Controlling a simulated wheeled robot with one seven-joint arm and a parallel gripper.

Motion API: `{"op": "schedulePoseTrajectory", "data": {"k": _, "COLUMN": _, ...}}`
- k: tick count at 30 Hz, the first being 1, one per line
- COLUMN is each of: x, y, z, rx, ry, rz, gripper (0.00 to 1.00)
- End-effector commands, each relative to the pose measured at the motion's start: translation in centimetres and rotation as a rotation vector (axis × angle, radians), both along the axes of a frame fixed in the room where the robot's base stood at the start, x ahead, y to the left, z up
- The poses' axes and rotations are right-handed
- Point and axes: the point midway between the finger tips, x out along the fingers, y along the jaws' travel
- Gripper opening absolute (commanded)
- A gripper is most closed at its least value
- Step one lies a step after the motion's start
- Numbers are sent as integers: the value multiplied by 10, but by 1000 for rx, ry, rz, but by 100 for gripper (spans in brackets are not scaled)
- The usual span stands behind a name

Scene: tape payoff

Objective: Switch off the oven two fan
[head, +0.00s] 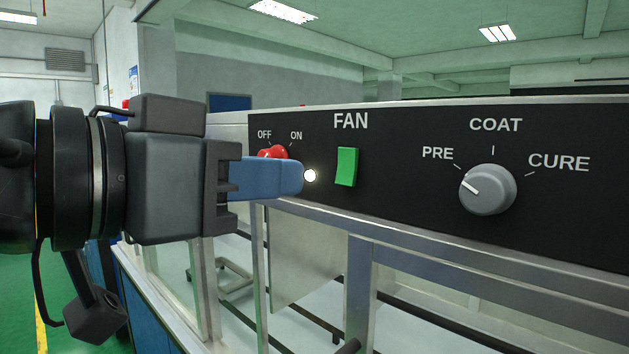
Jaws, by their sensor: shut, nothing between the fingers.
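A black control panel (405,205) carries a green rocker switch (347,166) under the word FAN. I cannot tell for sure which way the rocker is tipped. No "oven two" label is readable here. My gripper (301,176) is shut and empty, its blue fingers pointing right. In the picture the fingertips lie left of the green switch, with a gap between them. A lit round white lamp (310,175) shows right at the fingertips. A red knob (274,153) marked OFF and ON is partly hidden behind the fingers.
A grey selector knob (487,189) marked PRE, COAT and CURE sits on the panel's right, its pointer toward PRE. A metal frame (361,275) with rails runs below the panel. The panel face between the green switch and the grey knob is clear.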

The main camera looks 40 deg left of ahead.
Motion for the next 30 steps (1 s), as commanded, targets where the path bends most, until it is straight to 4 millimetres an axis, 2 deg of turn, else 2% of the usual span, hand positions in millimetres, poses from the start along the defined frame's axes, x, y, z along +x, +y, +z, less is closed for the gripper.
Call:
{"op": "schedulePoseTrajectory", "data": {"k": 1, "x": 11, "y": -1, "z": -2, "rx": 0, "ry": 1, "rz": -3, "gripper": 0}}
{"op": "schedulePoseTrajectory", "data": {"k": 6, "x": 39, "y": -4, "z": -5, "rx": 0, "ry": 1, "rz": -3, "gripper": 0}}
{"op": "schedulePoseTrajectory", "data": {"k": 12, "x": 56, "y": -4, "z": -7, "rx": -1, "ry": 0, "rz": 0, "gripper": 0}}
{"op": "schedulePoseTrajectory", "data": {"k": 25, "x": 61, "y": -5, "z": -8, "rx": -1, "ry": -1, "rz": 0, "gripper": 0}}
{"op": "schedulePoseTrajectory", "data": {"k": 30, "x": 65, "y": -6, "z": -15, "rx": -5, "ry": -43, "rz": -2, "gripper": 0}}
